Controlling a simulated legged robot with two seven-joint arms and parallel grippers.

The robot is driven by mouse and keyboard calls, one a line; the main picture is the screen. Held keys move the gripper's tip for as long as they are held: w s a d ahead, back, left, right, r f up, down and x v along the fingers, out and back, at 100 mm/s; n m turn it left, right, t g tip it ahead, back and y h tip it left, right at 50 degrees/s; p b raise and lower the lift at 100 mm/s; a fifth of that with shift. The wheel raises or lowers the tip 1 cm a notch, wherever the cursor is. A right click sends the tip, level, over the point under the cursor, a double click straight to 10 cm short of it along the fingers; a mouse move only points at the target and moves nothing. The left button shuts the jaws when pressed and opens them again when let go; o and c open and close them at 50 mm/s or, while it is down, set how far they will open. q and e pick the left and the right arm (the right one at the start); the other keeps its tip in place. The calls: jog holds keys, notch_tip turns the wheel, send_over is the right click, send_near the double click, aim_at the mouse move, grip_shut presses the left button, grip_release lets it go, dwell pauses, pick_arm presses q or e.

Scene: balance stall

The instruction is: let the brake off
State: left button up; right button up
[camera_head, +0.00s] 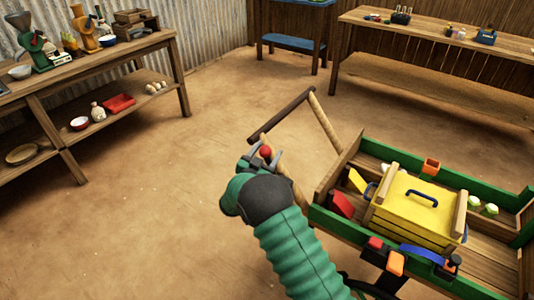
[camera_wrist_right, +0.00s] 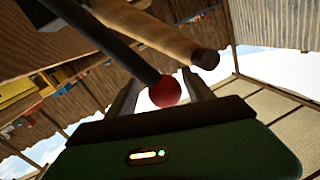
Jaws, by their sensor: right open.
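A red ball knob (camera_head: 265,151) sits between the fingers of my right gripper (camera_head: 262,158), at the front of the wooden cart (camera_head: 325,222). In the right wrist view the red knob (camera_wrist_right: 165,91) is on the end of a dark rod (camera_wrist_right: 118,47), which looks like the brake lever. My right gripper (camera_wrist_right: 160,96) is open, with one finger on each side of the knob. I cannot tell whether either finger touches it. The lever's lower end is hidden in the head view. My left gripper is not in view.
The cart's wooden pull handle (camera_head: 324,119) with its dark crossbar (camera_head: 281,115) rises close beyond the gripper. A yellow crate (camera_head: 400,213) stands in the cart. A loaded shelf table (camera_head: 110,60) is at the left, another table (camera_head: 450,35) at the back right. The floor between is clear.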

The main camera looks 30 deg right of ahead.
jog(key=shift+a+r, duration=0.2)
jog(key=shift+a, duration=0.25)
jog(key=shift+a+r, duration=0.1)
jog(key=shift+a, duration=0.2)
jog(key=c, duration=0.5)
jog(key=shift+s+d, duration=0.1)
jog(key=shift+d, duration=0.15)
jog(key=c, duration=0.7)
grip_shut()
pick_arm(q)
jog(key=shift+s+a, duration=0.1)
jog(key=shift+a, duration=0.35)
